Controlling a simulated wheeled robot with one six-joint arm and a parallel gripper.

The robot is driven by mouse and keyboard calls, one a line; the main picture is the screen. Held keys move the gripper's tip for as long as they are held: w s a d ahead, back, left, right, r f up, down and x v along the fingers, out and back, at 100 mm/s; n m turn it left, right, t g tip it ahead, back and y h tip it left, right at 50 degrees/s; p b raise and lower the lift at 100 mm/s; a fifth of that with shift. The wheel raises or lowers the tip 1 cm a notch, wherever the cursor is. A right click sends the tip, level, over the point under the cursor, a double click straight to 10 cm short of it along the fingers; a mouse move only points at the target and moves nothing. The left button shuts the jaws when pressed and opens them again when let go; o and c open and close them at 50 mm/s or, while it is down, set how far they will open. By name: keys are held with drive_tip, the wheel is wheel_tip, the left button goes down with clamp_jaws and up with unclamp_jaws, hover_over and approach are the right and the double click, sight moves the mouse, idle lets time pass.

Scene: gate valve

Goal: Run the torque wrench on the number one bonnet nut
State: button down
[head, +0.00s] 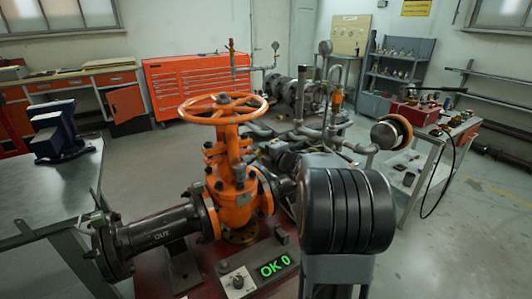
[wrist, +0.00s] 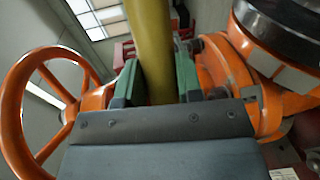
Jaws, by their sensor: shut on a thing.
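The orange gate valve (head: 238,190) stands in front of me with its handwheel (head: 222,110) on top. The handwheel also shows at the left of the wrist view (wrist: 12,110), and an orange flanged part of the valve (wrist: 240,80) is at the right. My gripper (wrist: 155,82) has its green pads closed on a thick yellow bar, seemingly the torque wrench handle (wrist: 150,35). The wrench's head is out of sight. In the head view my dark arm link hides the gripper. I cannot tell which bonnet nut is number one.
A green display reading "OK 0" (head: 273,269) sits on the base below the valve. A metal bench with a blue vise (head: 58,135) is at the left. A cart (head: 437,150) is at the right. An orange tool cabinet (head: 200,82) stands behind.

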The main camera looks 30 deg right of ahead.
drive_tip(key=shift+f+b, duration=1.35)
drive_tip(key=shift+b, duration=0.05)
drive_tip(key=shift+s+f+b, duration=0.1)
drive_tip(key=shift+f+b, duration=0.6)
drive_tip(key=shift+b, duration=0.2)
idle(2.0)
drive_tip(key=shift+a+r, duration=0.15)
drive_tip(key=shift+a, duration=0.05)
idle(1.3)
drive_tip(key=shift+d+b, duration=0.15)
drive_tip(key=shift+b, duration=0.25)
idle(1.8)
